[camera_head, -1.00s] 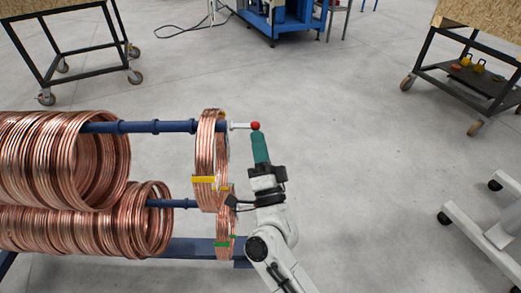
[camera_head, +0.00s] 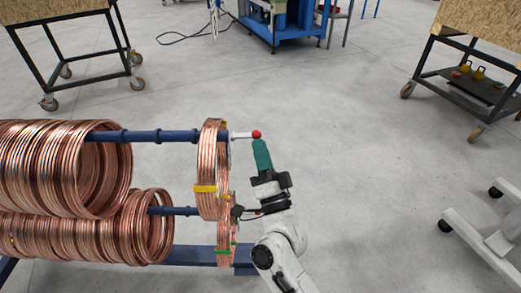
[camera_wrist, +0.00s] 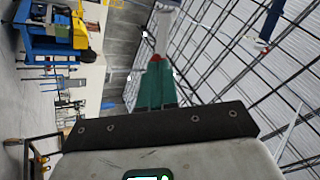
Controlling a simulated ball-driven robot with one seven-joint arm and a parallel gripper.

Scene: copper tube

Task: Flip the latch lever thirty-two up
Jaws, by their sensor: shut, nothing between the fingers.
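The latch lever (camera_head: 243,135) is a short white rod with a red ball (camera_head: 257,134) at its tip. It sticks out sideways to the right from the end of the upper blue bar (camera_head: 165,136). No number is readable on it. My gripper (camera_head: 261,144) has teal fingers, shut and empty, with the tips just below the red ball. I cannot tell whether they touch it. In the wrist view, the white lever (camera_wrist: 164,30) shows beyond the teal fingers (camera_wrist: 156,85), with a bit of red at their tips.
Large copper coils (camera_head: 60,165) hang on the blue bars. Thinner coils with yellow and green bands (camera_head: 208,165) hang at the bar ends, close left of my arm. Carts (camera_head: 470,75) stand at the back right and back left. The floor right of my gripper is clear.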

